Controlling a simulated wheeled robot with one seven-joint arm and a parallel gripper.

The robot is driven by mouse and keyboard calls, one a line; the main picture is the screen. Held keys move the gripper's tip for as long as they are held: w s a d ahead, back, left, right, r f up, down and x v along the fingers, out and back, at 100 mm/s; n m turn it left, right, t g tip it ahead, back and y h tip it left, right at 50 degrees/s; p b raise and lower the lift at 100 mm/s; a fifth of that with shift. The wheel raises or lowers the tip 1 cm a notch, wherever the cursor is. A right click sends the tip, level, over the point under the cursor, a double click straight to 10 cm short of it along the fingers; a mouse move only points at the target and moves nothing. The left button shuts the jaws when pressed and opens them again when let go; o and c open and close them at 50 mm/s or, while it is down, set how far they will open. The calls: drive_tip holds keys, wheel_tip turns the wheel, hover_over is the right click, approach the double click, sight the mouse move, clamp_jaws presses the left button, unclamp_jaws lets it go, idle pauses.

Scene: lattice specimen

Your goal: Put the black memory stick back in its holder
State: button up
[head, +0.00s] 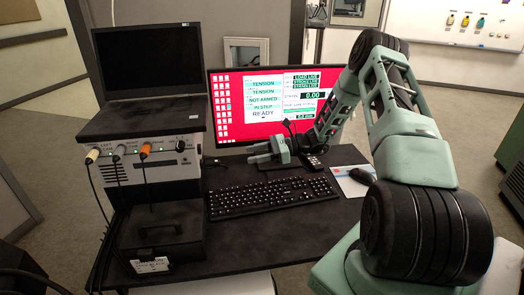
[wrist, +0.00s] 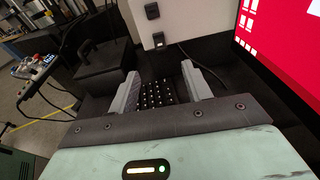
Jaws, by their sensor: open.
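My gripper (head: 262,153) is open and empty above the back of the desk, in front of the monitor, its fingers pointing left toward the white instrument box. In the wrist view my gripper (wrist: 160,85) shows its two grey fingers apart, with dark keys visible beyond the gap. A small black block (wrist: 152,11) sits on the white side panel, with a second black piece (wrist: 158,40) with a pale end below it. Either may be the memory stick or its holder; I cannot tell which. Both are beyond the fingertips, apart from them.
The white instrument box (head: 150,158) carries a laptop (head: 145,62) and has cables at its front. The monitor (head: 265,100) stands close behind my gripper.

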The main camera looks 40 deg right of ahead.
sight(218, 160)
drive_tip(key=p+x, duration=0.3)
drive_tip(key=x, duration=1)
drive_tip(key=shift+a, duration=0.15)
drive_tip(key=shift+w, duration=0.1)
drive_tip(key=c, duration=1.1)
drive_tip(key=shift+o, duration=0.2)
drive_tip(key=shift+r, duration=0.1)
